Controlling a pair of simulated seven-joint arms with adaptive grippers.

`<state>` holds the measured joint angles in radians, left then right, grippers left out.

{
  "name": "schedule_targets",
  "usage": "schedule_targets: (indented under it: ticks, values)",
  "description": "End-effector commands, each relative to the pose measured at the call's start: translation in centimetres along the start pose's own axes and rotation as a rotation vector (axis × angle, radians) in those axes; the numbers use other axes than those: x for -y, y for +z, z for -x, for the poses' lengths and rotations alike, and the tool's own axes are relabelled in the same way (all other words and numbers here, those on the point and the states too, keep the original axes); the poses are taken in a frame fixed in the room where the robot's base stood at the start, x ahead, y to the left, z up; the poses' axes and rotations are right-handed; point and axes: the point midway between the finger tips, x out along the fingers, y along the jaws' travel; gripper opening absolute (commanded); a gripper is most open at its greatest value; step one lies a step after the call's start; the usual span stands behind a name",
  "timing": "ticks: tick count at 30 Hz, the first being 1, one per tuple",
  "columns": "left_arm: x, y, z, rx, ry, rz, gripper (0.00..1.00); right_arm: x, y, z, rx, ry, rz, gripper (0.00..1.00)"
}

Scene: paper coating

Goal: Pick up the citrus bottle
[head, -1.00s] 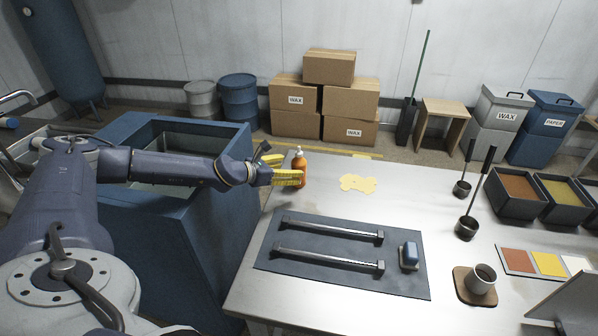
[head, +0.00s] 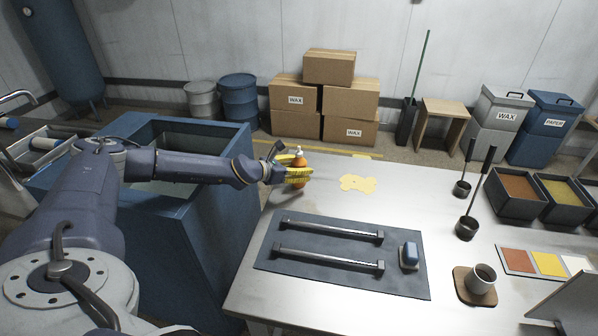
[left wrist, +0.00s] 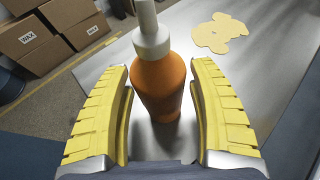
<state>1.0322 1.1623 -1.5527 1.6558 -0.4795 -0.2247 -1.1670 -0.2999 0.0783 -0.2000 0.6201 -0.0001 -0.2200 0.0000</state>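The citrus bottle (head: 299,161) is orange with a white pump top and stands upright near the far left corner of the metal table. In the left wrist view the bottle (left wrist: 158,88) stands between the two yellow fingers of my left gripper (left wrist: 160,115). Gaps show on both sides of it, so the fingers are open around it and not visibly touching. In the head view my left gripper (head: 298,176) reaches in from the left and hides part of the bottle. My right gripper is not in view.
A dark mat (head: 340,270) with two metal bars and a blue-topped block (head: 409,254) lies nearer. A blue tub (head: 215,215) stands left of the table. A mug (head: 481,279) stands at the right.

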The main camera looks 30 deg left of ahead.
Motion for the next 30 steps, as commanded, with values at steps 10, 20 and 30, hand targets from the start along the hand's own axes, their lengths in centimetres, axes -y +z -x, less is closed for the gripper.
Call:
schedule_targets:
  ticks: [10, 20, 30]
  values:
    - [0.00, -0.01, 0.01, 0.000, 0.000, 0.000, 0.18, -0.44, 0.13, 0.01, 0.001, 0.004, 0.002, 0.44]
    - [-0.01, 0.05, 0.01, 0.001, 0.000, 0.000, 0.00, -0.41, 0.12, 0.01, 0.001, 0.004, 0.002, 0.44]
    - [-0.03, 0.69, 0.19, 0.003, 0.000, -0.001, 0.00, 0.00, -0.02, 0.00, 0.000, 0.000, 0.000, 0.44]
